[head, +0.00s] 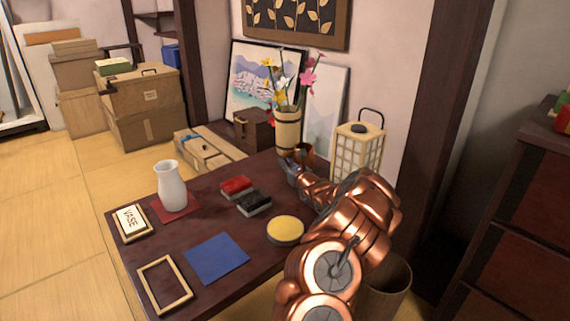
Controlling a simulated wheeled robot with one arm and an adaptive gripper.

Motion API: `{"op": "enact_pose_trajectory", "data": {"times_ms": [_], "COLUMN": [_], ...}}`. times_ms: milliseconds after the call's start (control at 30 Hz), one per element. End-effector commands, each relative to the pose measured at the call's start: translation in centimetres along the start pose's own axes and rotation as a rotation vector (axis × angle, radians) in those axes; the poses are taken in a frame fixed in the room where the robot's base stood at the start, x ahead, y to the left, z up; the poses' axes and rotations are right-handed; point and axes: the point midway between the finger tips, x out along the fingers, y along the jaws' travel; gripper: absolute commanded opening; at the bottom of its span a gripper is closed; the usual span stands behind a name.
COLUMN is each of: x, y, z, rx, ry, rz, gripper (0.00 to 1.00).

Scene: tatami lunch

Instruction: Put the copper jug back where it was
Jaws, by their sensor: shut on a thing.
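My gripper (290,167) is over the back right part of the dark table (185,238), in front of the bamboo flower holder. It is shut on a small copper-brown thing (304,152), which seems to be the copper jug. Only a small part of it shows; my wrist and fingers hide the rest, and I cannot tell whether it touches the table. A flat blue square mat (217,259) lies bare near the table's front. A white vase (171,186) stands upright on a red mat (190,211) at the left.
A VASE sign (130,220), an empty wooden frame (165,285), a red block (235,187), a black block (252,203) and a round yellow-topped thing (286,230) lie on the table. The flower holder (288,131) and a paper lantern (358,153) stand close behind my gripper.

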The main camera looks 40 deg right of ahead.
Motion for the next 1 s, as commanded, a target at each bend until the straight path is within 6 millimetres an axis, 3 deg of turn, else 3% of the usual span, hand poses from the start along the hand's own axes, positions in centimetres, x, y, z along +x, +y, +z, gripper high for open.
{"op": "enact_pose_trajectory", "data": {"times_ms": [267, 667, 1000], "x": [0.0, -0.1, -4.4], "y": [0.0, -0.1, -0.2], "z": [-0.1, 0.3, 0.6], "rx": [0.0, 0.0, 0.004], "ry": [0.0, 0.0, 0.0], "rz": [0.0, -0.002, -0.004], "gripper": [0.33, 0.33, 0.33]}}
